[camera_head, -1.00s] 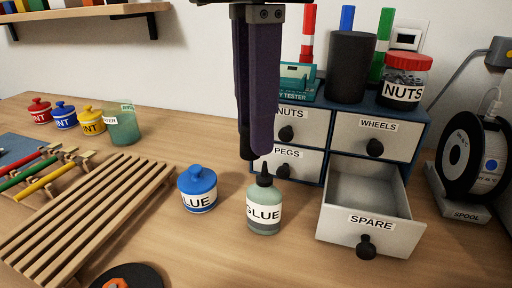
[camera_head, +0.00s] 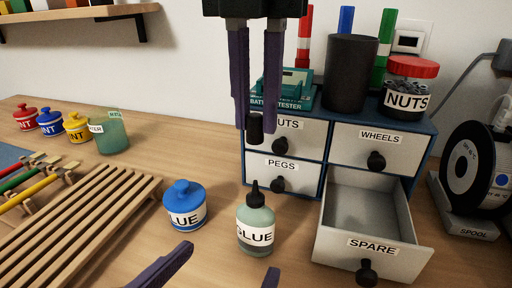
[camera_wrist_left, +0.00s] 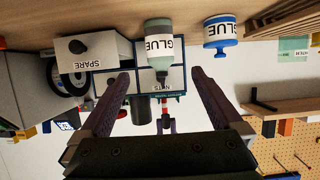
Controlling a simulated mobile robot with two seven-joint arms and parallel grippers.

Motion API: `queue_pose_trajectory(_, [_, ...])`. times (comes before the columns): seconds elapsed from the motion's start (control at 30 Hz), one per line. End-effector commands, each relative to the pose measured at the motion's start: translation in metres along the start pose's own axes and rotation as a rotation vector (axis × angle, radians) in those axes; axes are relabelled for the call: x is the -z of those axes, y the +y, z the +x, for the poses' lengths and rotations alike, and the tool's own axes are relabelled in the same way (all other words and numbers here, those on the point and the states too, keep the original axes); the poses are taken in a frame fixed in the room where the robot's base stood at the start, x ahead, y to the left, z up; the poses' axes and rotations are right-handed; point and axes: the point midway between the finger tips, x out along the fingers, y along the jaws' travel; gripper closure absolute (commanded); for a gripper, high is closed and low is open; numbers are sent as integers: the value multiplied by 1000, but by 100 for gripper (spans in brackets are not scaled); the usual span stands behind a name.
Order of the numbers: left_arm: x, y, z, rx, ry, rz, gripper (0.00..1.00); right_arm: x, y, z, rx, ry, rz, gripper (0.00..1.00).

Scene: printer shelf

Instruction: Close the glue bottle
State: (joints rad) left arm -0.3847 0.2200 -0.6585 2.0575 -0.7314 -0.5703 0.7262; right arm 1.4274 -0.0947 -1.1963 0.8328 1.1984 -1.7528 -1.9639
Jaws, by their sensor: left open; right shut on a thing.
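The glue bottle (camera_head: 255,216) stands upright on the table, left of the open SPARE drawer. It is greenish with a white GLUE label, and its black pointed nozzle is bare. My right gripper (camera_head: 255,118) points down from above and is shut on a small black cap (camera_head: 255,129). The cap is above the nozzle and apart from it. My left gripper (camera_head: 219,270) is open at the bottom edge, on the near side of the bottle. In the left wrist view, the bottle (camera_wrist_left: 158,45) appears upside down beyond the spread left fingers (camera_wrist_left: 160,76).
A blue-lidded glue jar (camera_head: 184,206) stands just left of the bottle. The drawer unit (camera_head: 325,155) is behind, with its SPARE drawer (camera_head: 372,246) pulled out at right. A wooden rack (camera_head: 85,220) lies at left, and a spool (camera_head: 470,175) stands at far right.

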Motion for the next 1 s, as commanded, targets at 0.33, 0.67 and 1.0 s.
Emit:
queue_pose_trajectory(0.33, [1, 0, 39, 1, 2, 1, 0, 0, 0, 0, 0, 1, 1, 100])
queue_pose_trajectory(0.67, [1, 0, 98, 1, 1, 1, 0, 0, 0, 0, 0, 1, 1, 100])
queue_pose_trajectory(1.0, [0, 0, 120, 1, -1, -1, 0, 0, 0, 0, 0, 1, 2, 100])
